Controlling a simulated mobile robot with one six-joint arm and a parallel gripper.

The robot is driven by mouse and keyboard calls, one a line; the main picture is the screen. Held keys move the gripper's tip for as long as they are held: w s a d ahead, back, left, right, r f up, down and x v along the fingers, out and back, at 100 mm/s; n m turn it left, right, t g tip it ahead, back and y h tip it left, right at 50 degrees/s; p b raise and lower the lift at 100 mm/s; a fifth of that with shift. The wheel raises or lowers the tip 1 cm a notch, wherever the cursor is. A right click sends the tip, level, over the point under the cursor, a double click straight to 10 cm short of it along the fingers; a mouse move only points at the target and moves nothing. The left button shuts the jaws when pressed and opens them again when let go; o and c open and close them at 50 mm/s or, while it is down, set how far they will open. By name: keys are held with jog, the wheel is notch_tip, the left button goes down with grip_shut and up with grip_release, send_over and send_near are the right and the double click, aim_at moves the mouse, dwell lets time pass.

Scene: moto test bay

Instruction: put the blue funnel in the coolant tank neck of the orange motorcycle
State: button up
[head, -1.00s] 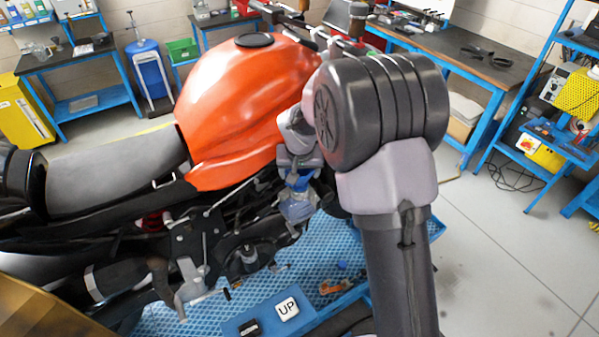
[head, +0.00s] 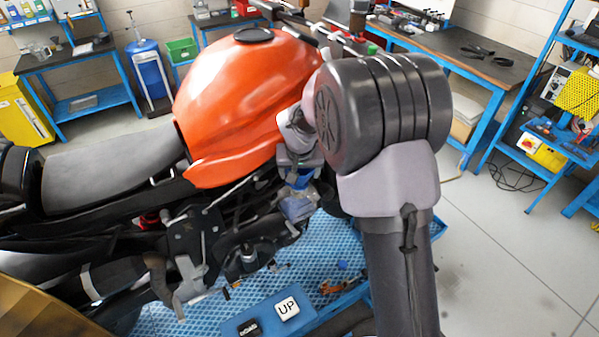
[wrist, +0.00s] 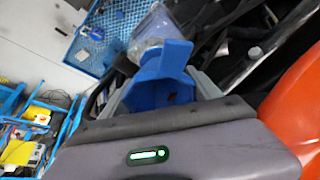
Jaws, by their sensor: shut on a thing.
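The orange motorcycle (head: 238,95) stands across the left and middle of the head view. My gripper (head: 298,158) is beside it, under the right side of its orange fuel tank, partly hidden by my arm. It is shut on the blue funnel (wrist: 164,62), which fills the space between the grey fingers in the wrist view (wrist: 162,90). In the head view a bit of the funnel's blue shows below the gripper. The pale, see-through coolant tank (head: 298,207) is just below it, and also behind the funnel in the wrist view (wrist: 147,50). Its neck is hidden; I cannot tell whether the funnel touches it.
Black frame parts and levers (head: 190,240) are close left of the gripper. Clear grey floor (head: 490,265) lies to the right.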

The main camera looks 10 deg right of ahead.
jog(key=o, duration=1.4)
jog(key=shift+o, duration=0.2)
jog(key=shift+r, duration=0.1)
